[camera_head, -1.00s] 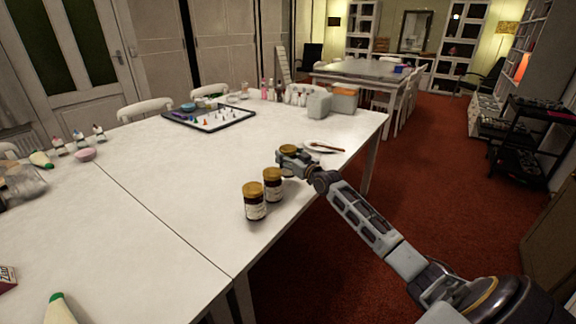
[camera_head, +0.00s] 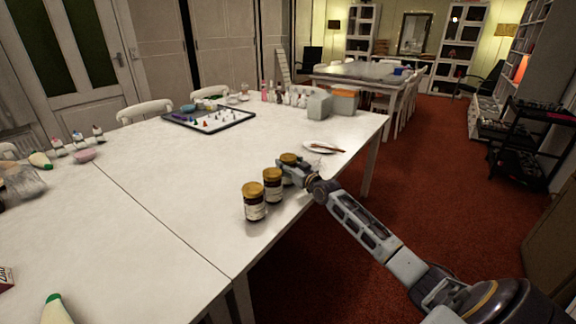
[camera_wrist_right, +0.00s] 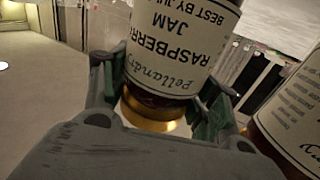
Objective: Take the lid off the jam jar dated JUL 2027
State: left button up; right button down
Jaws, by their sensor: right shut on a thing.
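The raspberry jam jar (camera_wrist_right: 180,40) appears upside down in the right wrist view. Its label reads BEST BY JUL; the year is cut off. Its gold lid (camera_wrist_right: 158,117) sits between the fingers of my right gripper (camera_wrist_right: 165,105), which is shut on it. The lid looks to be on the jar. In the head view that lid (camera_head: 289,157) is the farthest of three, with my right gripper (camera_head: 288,166) level with it; the gripper hides much of the jar below. My left gripper is not in view.
Two more gold-lidded jars, a middle one (camera_head: 273,186) and a nearer one (camera_head: 254,202), stand close beside it near the edge of the white table (camera_head: 170,200). A plate (camera_head: 322,147) lies behind. The table left of the jars is clear.

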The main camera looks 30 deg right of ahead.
jog(key=shift+c, duration=2)
grip_release()
jog(key=shift+s, duration=0.15)
